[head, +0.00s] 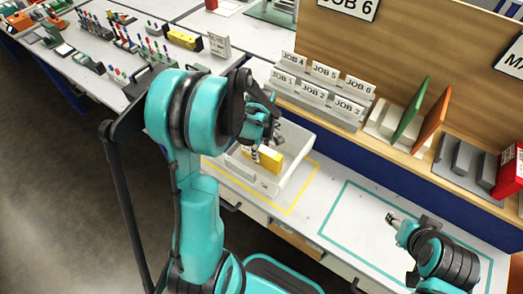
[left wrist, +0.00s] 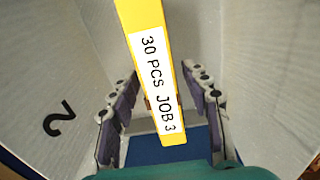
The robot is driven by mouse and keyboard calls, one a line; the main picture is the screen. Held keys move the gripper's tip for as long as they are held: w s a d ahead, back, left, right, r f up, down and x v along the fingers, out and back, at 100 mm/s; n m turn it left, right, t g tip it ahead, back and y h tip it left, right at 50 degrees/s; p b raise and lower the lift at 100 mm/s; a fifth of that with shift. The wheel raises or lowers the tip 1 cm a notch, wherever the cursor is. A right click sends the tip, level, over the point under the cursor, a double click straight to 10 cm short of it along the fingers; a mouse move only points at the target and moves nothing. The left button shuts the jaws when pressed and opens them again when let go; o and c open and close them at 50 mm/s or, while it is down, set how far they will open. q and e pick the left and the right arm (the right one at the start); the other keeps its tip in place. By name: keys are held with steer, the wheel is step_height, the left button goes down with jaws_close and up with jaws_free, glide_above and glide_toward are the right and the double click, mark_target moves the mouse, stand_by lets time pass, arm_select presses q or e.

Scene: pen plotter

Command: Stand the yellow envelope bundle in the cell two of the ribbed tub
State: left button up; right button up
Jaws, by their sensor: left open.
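The yellow envelope bundle (head: 270,163) is inside a white tub (head: 291,184) on the table, below my left gripper (head: 264,146). In the left wrist view the bundle (left wrist: 150,55) shows a narrow yellow face with a white label, "30 PCS JOB 3". My left gripper (left wrist: 163,125) is open, with one finger on each side of the bundle; the right-hand finger looks closer to it. A dark "2" is marked on the pale surface left of the bundle. The bundle's lower part is hidden. My right gripper (head: 396,218) is over the table at right, its opening unclear.
A yellow outline surrounds the tub; a teal outline (head: 330,225) marks clear table to its right. Behind stand a rack with JOB cards (head: 318,95), green (head: 410,110) and orange (head: 432,118) boards in a holder, a grey rack (head: 462,165) and a red box (head: 508,172).

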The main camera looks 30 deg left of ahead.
arm_select(q)
step_height(320, 180, up, 10)
steer(key=p, duration=0.3)
steer(key=shift+r, duration=0.2)
steer(key=s+d+r+m+t, duration=0.7)
steer(key=s+d+r+m, duration=0.2)
steer(key=m, duration=0.8)
steer(key=shift+s+d+r, duration=0.3)
steer(key=shift+s+d, duration=0.5)
steer(key=shift+s, duration=0.25)
step_height(320, 180, down, 3)
steer(key=shift+b, duration=1.25)
